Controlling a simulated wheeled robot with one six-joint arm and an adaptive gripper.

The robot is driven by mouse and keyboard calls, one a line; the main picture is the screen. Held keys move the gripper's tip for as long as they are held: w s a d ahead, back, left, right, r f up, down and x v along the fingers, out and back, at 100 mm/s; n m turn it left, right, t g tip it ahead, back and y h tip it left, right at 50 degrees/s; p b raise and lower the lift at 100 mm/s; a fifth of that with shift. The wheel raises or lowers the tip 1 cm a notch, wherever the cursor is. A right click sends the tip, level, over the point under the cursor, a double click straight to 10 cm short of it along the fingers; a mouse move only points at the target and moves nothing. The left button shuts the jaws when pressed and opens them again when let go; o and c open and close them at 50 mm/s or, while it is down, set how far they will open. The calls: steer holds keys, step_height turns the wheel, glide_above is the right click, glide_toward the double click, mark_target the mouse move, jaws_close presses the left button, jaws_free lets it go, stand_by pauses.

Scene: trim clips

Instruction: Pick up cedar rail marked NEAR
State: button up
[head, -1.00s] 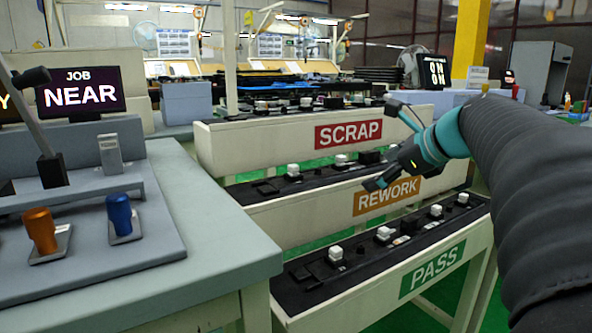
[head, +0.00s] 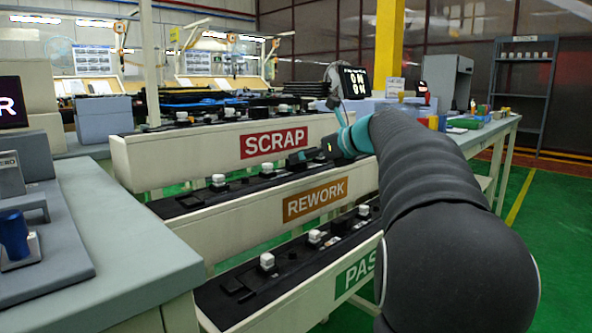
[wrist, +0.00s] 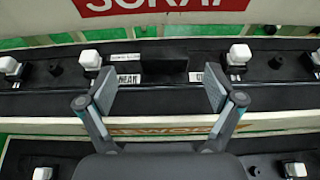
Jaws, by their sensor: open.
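My gripper (wrist: 160,90) is open in the wrist view, with empty space between its two fingers. Beyond the fingertips a dark block (wrist: 165,68) sits on the black strip (wrist: 70,103), between two small white labels. I cannot tell for certain which piece is the cedar rail. In the head view my gripper (head: 328,149) is small, over the row behind the REWORK sign (head: 315,200); its fingers are unclear there.
White-capped fixtures (wrist: 238,56) stand along the strip on both sides. The SCRAP panel (head: 273,145) rises behind, and the PASS row (head: 240,285) lies in front. A grey workbench (head: 120,240) with a blue cylinder (head: 14,235) is at left. Green floor (head: 535,225) is open at right.

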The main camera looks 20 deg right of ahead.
mark_target(296, 165)
steer(key=shift+d+b+x, duration=0.1)
steer(key=shift+b+x, duration=0.1)
steer(key=shift+x, duration=1.15)
steer(key=shift+d+b+x, duration=0.15)
steer(key=shift+x, duration=1.2)
steer(key=c, duration=1.5)
steer(key=shift+r, duration=0.15)
